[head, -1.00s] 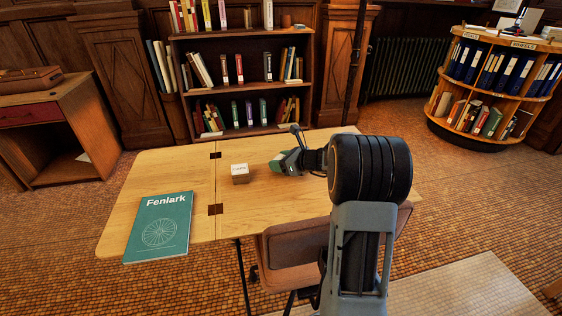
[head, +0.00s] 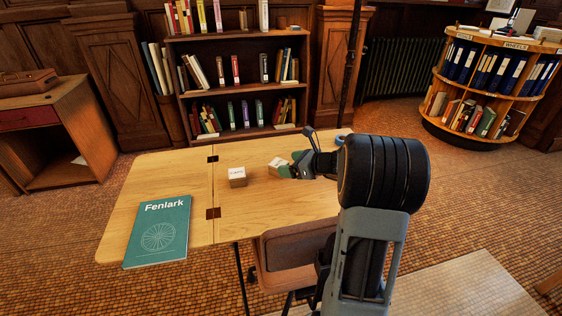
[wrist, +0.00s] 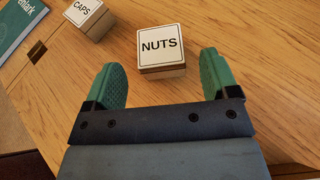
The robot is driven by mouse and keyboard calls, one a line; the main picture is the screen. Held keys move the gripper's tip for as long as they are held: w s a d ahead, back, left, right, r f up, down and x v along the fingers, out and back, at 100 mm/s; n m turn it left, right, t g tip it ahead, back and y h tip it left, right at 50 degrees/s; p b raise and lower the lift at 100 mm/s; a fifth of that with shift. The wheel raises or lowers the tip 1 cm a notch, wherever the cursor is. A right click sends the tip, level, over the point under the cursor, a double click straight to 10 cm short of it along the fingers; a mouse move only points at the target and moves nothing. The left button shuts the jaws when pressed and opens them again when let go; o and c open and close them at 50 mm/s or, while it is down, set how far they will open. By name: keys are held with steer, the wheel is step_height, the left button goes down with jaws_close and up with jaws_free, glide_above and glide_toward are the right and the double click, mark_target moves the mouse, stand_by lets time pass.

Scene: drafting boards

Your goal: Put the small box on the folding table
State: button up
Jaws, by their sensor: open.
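The folding table (head: 165,170) is a light wood top with hinges across it. A small wooden box with a white lid labelled NUTS (wrist: 161,50) rests on the table, and it also shows in the head view (head: 277,166). A similar box labelled CAPS (wrist: 88,19) stands to its left, also in the head view (head: 237,177). My gripper (head: 291,166) is low over the table, just right of the NUTS box. In the wrist view its green fingers (wrist: 161,60) are spread, with the NUTS box at their tips and apart from both.
A teal book labelled Fenlark (head: 158,232) lies on the table's left part. A chair (head: 295,252) stands at the near edge. A bookcase (head: 240,90) is behind the table. A round shelf (head: 490,90) of binders is at the right.

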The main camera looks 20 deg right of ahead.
steer(key=shift+p+v, duration=0.6)
steer(key=shift+v, duration=2.5)
steer(key=shift+f, duration=0.1)
